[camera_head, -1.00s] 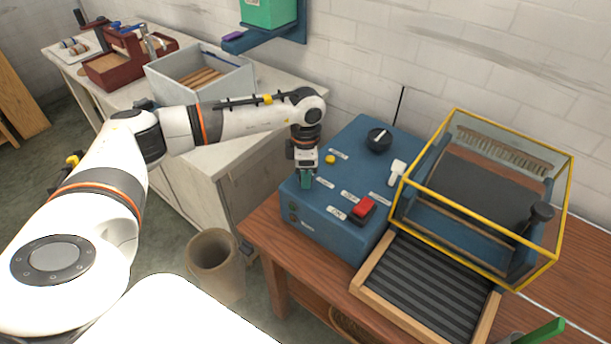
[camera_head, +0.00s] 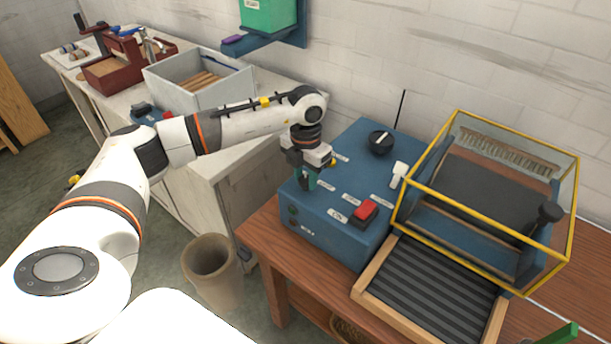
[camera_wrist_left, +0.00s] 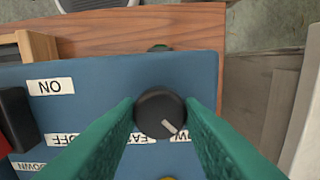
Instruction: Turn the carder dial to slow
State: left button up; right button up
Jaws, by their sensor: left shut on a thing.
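The carder's blue control box (camera_head: 318,233) stands on the wooden table. My left gripper (camera_head: 305,181) points down onto its left part, and its teal fingers hide the dial in the head view. In the left wrist view the fingers are shut on a small round black dial (camera_wrist_left: 157,108), one on each side. The dial's white pointer slants down right, toward a partly hidden label (camera_wrist_left: 181,137) ending in "W". Another partly hidden label (camera_wrist_left: 142,138), starting "FA", lies left of it. My right gripper is not in view.
The box also bears a larger black knob (camera_head: 381,143), a white lever (camera_head: 398,172) and a red switch (camera_head: 364,211). A yellow-framed guard (camera_head: 404,213) and a ribbed black tray (camera_head: 428,290) stand to the right. A bin (camera_head: 213,275) is on the floor.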

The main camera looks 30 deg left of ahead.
aim_at(306, 178)
pick_arm(q)
jog(key=shift+w+r+n, duration=0.1)
jog(key=shift+r+n, duration=0.05)
jog(key=shift+n, duration=0.35)
jog(key=o, duration=1)
notch_tip(306, 178, up, 12)
jog(key=b, duration=0.2)
dwell(0.4)
